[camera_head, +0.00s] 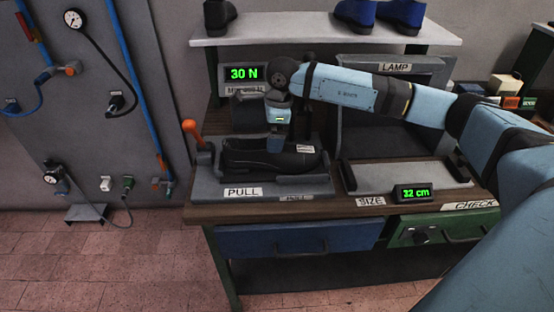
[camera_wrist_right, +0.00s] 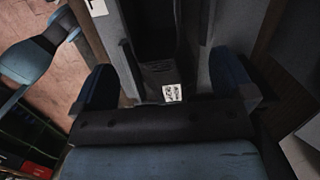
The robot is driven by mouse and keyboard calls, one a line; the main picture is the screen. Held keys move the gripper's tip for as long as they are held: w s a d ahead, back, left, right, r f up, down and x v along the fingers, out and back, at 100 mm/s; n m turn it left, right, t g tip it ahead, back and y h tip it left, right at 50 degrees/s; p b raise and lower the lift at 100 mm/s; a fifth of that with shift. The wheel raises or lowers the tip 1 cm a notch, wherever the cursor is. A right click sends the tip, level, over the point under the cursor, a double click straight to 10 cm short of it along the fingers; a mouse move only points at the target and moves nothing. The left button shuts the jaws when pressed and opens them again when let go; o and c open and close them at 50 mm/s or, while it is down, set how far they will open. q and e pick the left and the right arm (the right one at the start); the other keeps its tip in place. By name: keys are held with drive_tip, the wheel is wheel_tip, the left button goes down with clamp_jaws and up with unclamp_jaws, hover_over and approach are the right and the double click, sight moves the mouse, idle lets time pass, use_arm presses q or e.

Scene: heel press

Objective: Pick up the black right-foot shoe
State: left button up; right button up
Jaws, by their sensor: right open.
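The black shoe (camera_head: 250,160) lies in the grey press fixture marked PULL, on the left half of the bench. My right gripper (camera_head: 277,142) reaches in from the right and points down at the shoe, partly covering it. In the right wrist view, the fingers of my right gripper (camera_wrist_right: 166,84) stand apart on either side of a dark shape with a small white printed label (camera_wrist_right: 172,92). That shape seems to be the shoe (camera_wrist_right: 165,40). I cannot tell whether either finger touches it.
An orange lever (camera_head: 192,129) stands left of the fixture. A display (camera_head: 243,73) reads 30 N and another (camera_head: 412,193) reads 32 cm. The SIZE tray (camera_head: 405,176) is empty. Another black shoe (camera_head: 218,15) and blue shoes (camera_head: 357,14) sit on the upper shelf (camera_head: 290,28).

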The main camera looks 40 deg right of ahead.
wheel_tip(320, 180, down, 4)
drive_tip(key=shift+f+b, duration=0.15)
drive_tip(key=shift+b, duration=0.65)
drive_tip(key=shift+s, duration=0.1)
drive_tip(key=shift+c, duration=0.5)
drive_tip(key=c, duration=1)
drive_tip(key=shift+c, duration=0.2)
drive_tip(key=shift+r, duration=0.2)
